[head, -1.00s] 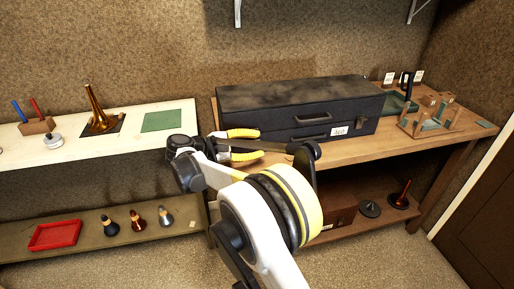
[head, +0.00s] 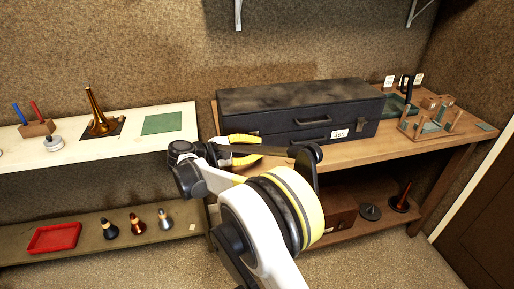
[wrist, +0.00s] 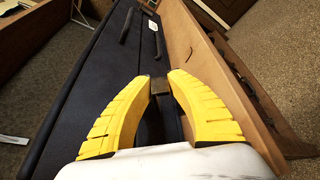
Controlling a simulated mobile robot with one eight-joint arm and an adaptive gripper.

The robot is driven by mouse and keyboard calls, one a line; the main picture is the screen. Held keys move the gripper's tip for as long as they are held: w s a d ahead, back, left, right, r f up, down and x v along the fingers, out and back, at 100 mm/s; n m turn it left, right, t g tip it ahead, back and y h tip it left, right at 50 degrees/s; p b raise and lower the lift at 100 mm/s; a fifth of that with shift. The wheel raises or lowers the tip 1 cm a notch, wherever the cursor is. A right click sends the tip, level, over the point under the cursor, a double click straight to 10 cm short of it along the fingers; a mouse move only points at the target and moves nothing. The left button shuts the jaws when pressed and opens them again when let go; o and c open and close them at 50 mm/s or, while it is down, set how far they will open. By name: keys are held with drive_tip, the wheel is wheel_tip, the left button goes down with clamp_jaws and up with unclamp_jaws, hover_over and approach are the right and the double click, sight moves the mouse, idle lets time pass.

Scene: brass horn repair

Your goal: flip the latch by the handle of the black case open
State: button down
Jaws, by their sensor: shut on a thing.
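The black case (head: 270,122) lies closed on the wooden bench, with a dark handle (head: 312,121) and a white label (head: 340,134) on its front. My gripper (head: 258,150) is at the left part of the case front. In the wrist view, my gripper's yellow fingers (wrist: 160,82) are shut on a small metal latch (wrist: 160,88) at the case's front edge. The handle (wrist: 127,25) shows further along the case there. The fingers hide much of the latch, so its exact angle cannot be told. A second latch (head: 362,125) is near the right end.
The wooden bench (head: 390,142) holds a wooden rack (head: 430,127) and a green mat right of the case. The white shelf (head: 110,146) on the left holds a brass horn piece (head: 97,112). A lower shelf holds a red tray (head: 54,239) and several mutes.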

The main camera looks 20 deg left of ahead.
drive_tip(key=shift+s+d+f+m+t+b, duration=0.15)
drive_tip(key=shift+f+m+t+b, duration=0.4)
drive_tip(key=shift+m, duration=0.55)
drive_tip(key=shift+f+m+t+b, duration=0.25)
drive_tip(key=shift+f+m+t, duration=0.15)
drive_tip(key=shift+m, duration=0.35)
drive_tip(key=shift+f+m+t+b, duration=0.25)
drive_tip(key=shift+f+m+t, duration=0.15)
drive_tip(key=shift+m, duration=0.35)
drive_tip(key=shift+s+f, duration=0.1)
drive_tip(key=c, duration=1.4)
unclamp_jaws()
drive_tip(key=v, duration=1.2)
